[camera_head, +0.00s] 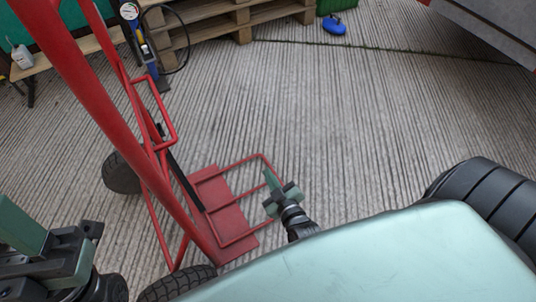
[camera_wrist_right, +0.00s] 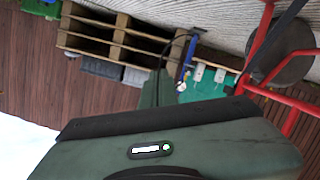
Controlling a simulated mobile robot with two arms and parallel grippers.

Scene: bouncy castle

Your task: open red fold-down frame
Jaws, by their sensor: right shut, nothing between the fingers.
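A red hand truck (camera_head: 118,140) stands on the left in the head view, with its red base plate (camera_head: 234,222) near the ground. The red fold-down frame (camera_head: 226,165), made of thin tubes, extends from the truck's foot over and past the plate. I cannot tell its exact angle. My right gripper (camera_head: 271,181) is shut and empty at the frame's right side. It overlaps the outer tube in the picture; contact is unclear. My left gripper (camera_head: 72,245) is at the lower left, its jaws unclear. The right wrist view shows part of the truck (camera_wrist_right: 291,97), but not the fold-down frame.
Wooden pallets (camera_head: 205,28) stand at the back, with a blue pump (camera_head: 142,38) beside them. A blue round object (camera_head: 334,25) lies on the ribbed concrete. A black ribbed cylindrical thing (camera_head: 490,198) is at the right. The middle floor is clear.

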